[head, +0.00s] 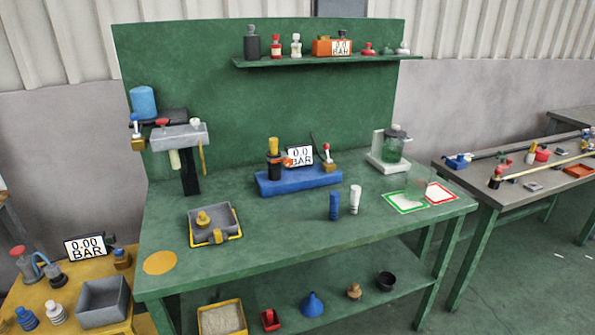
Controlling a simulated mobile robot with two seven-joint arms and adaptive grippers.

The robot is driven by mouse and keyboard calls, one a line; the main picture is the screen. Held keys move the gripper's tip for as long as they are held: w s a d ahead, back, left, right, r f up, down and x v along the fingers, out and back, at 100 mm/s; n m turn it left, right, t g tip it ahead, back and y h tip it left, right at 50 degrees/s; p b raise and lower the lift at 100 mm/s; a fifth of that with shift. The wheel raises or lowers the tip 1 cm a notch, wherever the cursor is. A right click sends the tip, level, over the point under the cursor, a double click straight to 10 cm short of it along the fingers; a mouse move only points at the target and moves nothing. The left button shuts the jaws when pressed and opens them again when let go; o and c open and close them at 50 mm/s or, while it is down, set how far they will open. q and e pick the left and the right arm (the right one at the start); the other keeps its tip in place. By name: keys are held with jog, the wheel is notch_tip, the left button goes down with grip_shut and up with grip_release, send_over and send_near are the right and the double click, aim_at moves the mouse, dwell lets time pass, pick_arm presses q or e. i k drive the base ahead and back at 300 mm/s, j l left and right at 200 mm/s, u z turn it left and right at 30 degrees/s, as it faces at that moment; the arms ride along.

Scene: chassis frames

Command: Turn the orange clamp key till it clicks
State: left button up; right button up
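A small orange part (287,161), which looks like the clamp key, sticks out to the right of a black post with a yellow top (273,147). The post stands at the left end of a blue base (300,182) at the back middle of the green bench. A gauge reading 0.0 BAR (300,156) stands behind the orange part. A brass block with a red-tipped lever (328,165) sits at the base's right end. The key's exact angle is too small to tell. Neither of my grippers shows in the head view.
A blue bottle (334,206) and a white bottle (355,199) stand in front of the blue base. A grey tray (214,226) lies at left. A jar on a white stand (394,146) is at right. The bench (290,232) is clear at the front.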

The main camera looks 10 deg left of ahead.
aim_at(288, 162)
jog(key=i+l+u, duration=0.15)
jog(key=i+l, duration=0.25)
jog(key=i+l+u, duration=0.15)
jog(key=i+l, duration=0.25)
jog(key=l, duration=0.3)
